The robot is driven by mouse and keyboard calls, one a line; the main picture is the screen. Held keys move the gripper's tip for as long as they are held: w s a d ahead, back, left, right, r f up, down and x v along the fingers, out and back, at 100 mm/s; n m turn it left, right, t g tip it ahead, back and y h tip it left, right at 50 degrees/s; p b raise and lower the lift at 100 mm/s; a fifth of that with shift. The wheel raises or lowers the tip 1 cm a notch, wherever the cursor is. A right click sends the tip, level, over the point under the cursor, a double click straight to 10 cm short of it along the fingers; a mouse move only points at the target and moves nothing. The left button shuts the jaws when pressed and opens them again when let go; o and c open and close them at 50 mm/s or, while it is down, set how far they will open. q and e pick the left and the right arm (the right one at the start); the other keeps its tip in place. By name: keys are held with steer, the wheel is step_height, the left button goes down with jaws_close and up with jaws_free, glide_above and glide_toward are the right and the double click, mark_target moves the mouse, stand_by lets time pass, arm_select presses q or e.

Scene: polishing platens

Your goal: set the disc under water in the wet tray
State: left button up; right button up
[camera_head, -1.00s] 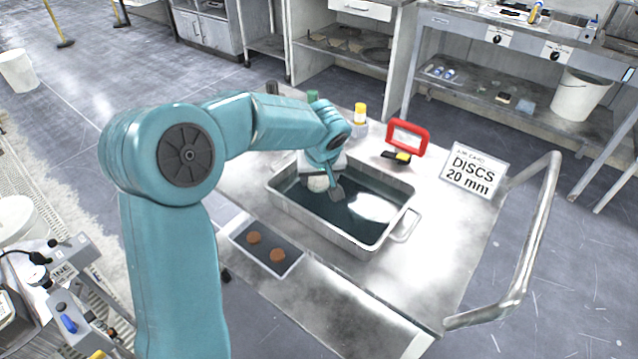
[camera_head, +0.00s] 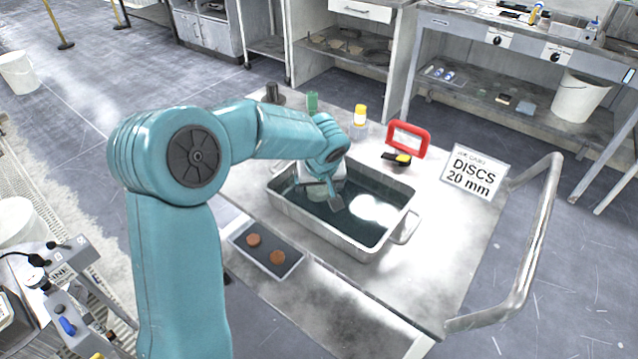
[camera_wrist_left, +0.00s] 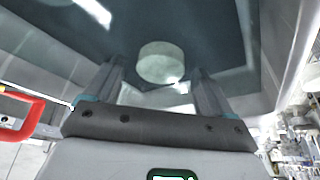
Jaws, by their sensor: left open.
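The wet tray (camera_head: 318,232) is a metal pan of dark water on the cart top. My left gripper (camera_head: 332,197) reaches down into it near its far left side. In the left wrist view, the pale round disc (camera_wrist_left: 160,62) lies in the tray, beyond and between the open fingers, with no finger visibly touching it. It looks to be under the water, but I cannot tell its exact depth. In the head view the disc is hidden by my gripper. My right gripper is not in view.
A dark pad (camera_head: 290,268) with two brown discs (camera_head: 253,240) lies left of the tray. Behind the tray stand a yellow-capped bottle (camera_head: 360,116), a red frame (camera_head: 408,139) and a "DISCS 20 mm" sign (camera_head: 472,172). The cart top at right is clear.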

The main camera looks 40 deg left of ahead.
arm_select(q)
steer(key=v, duration=1.2)
steer(key=shift+p, duration=0.3)
